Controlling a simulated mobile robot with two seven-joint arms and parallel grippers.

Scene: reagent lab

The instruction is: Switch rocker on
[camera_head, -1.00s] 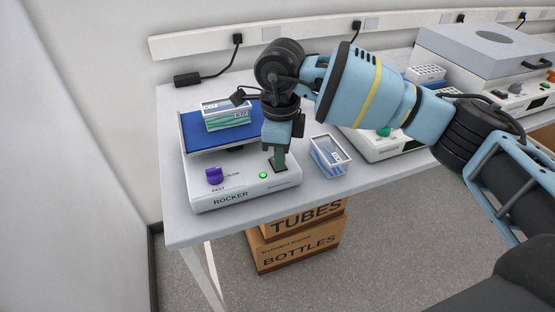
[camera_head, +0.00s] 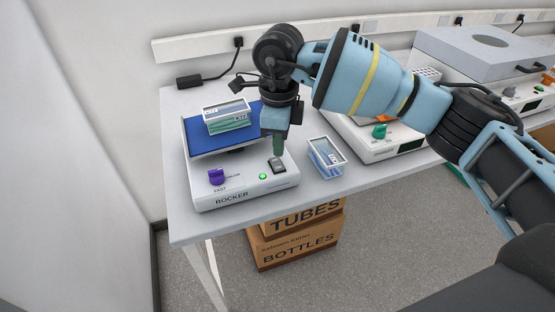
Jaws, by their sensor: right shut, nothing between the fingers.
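The rocker (camera_head: 236,190) is a white box with a tilted blue platform (camera_head: 196,138) on the left of the bench. Its front has a purple knob (camera_head: 216,177), a lit green light (camera_head: 262,176) and a dark switch (camera_head: 278,166). A clear box with green contents (camera_head: 228,117) sits on the platform. My right gripper (camera_head: 278,156) points down just above the switch, shut and empty, with a small gap showing between its tips and the switch. My left gripper is out of view.
A clear container with blue contents (camera_head: 327,157) stands right of the rocker. Another white device with a green knob (camera_head: 379,131) and a large grey-lidded machine (camera_head: 475,55) stand farther right. Cardboard boxes (camera_head: 297,243) are under the bench (camera_head: 215,226).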

